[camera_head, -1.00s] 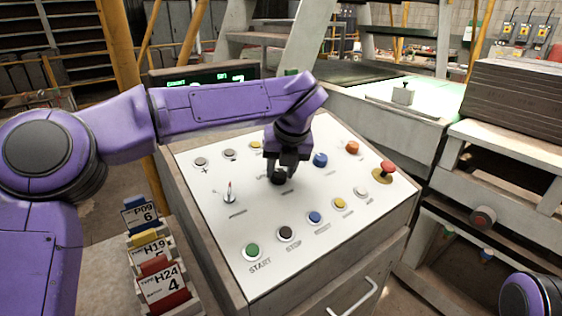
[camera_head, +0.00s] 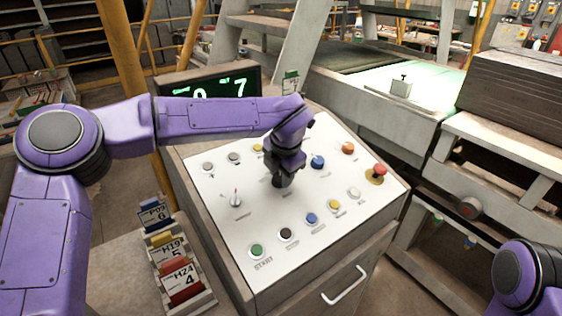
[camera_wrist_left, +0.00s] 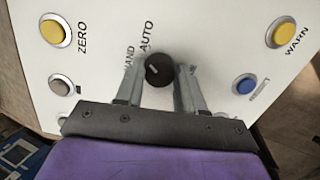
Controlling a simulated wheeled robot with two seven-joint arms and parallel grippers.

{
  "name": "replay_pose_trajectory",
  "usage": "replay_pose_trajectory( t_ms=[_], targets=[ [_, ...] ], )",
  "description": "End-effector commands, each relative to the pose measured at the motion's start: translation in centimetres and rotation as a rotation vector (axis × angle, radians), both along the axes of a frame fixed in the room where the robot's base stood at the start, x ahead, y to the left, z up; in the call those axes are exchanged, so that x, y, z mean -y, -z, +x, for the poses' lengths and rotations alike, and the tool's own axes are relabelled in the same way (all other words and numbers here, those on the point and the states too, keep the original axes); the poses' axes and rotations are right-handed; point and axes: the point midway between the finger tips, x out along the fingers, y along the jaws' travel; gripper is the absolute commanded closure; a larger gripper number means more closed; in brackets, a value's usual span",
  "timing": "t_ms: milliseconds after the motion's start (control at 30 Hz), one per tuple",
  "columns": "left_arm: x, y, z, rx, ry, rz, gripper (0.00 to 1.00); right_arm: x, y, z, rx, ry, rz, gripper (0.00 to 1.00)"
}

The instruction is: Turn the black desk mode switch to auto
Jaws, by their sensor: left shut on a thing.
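The black mode switch (camera_wrist_left: 159,69) is a round knob on the white sloping desk panel (camera_head: 225,220). In the left wrist view it sits between my left gripper's fingers (camera_wrist_left: 158,80), which are shut on it. HAND and AUTO are printed beside it, to its left and upper left. A small pale mark shows on the knob's left part; I cannot tell exactly which word it points at. In the head view my left gripper (camera_head: 281,181) comes down on the panel's middle and mostly hides the switch. My right gripper is out of view.
Several buttons surround the switch, including a blue one (camera_head: 317,161) and a red mushroom button (camera_head: 379,170). A small lever (camera_head: 236,199) stands to the left. A lit display (camera_head: 215,86) is behind the panel. A card rack (camera_head: 180,270) stands at the front left.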

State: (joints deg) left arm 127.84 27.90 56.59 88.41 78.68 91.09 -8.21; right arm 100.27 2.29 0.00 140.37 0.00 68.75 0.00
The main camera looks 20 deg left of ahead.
Motion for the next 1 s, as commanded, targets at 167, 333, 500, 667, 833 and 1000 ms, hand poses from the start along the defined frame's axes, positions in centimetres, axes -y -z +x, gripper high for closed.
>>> replay_pose_trajectory(
  t_ms=[167, 333, 500, 667, 833, 1000],
  targets=[
    [0.0, 0.1, -0.3, -0.043, 0.12, 0.023, 0.92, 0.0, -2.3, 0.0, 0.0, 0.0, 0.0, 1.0],
    [0.1, 0.3, -0.3, -0.063, 0.207, 0.038, 0.92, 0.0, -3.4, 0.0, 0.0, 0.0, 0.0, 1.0],
    [0.1, 0.5, -0.4, -0.076, 0.261, 0.048, 0.92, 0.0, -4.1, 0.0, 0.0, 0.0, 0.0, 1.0],
    [0.1, 0.7, -0.4, -0.081, 0.286, 0.051, 0.92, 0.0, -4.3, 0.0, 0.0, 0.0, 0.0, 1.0],
    [0.1, 0.8, -0.4, -0.083, 0.294, 0.053, 0.92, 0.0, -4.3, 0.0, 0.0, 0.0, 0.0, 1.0],
    [0.1, 0.8, -0.4, -0.083, 0.292, 0.053, 0.92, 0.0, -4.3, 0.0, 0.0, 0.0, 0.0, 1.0]
  ],
)
